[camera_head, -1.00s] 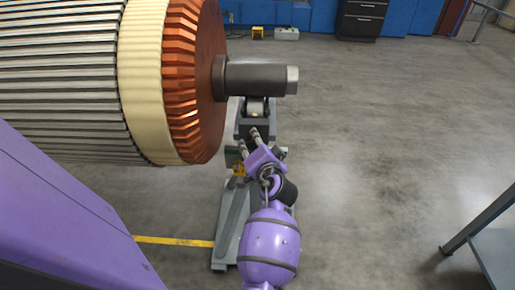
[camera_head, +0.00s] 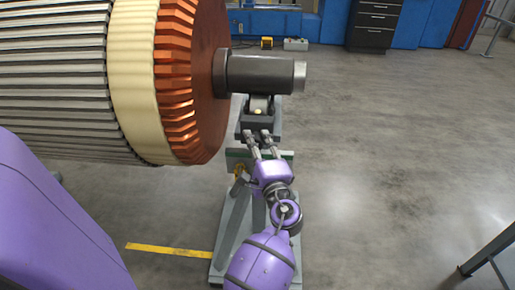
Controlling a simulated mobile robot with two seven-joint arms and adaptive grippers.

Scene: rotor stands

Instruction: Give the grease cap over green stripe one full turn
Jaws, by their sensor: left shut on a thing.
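A grey stand (camera_head: 226,228) holds up the rotor's shaft end with a roller (camera_head: 257,104) near its top. A green stripe (camera_head: 288,155) shows on the stand's crosspiece, partly covered by my gripper. My left gripper (camera_head: 259,135) reaches up to the stand's dark head, just above the green stripe. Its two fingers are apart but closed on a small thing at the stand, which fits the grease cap. The cap itself is too small and too hidden by the fingertips to make out. My right gripper is not in view.
The large rotor (camera_head: 60,75) with its copper end (camera_head: 190,80) fills the upper left, and its dark shaft (camera_head: 262,74) lies just above my gripper. Yellow tape (camera_head: 168,250) marks the floor. A grey table (camera_head: 490,262) stands at lower right.

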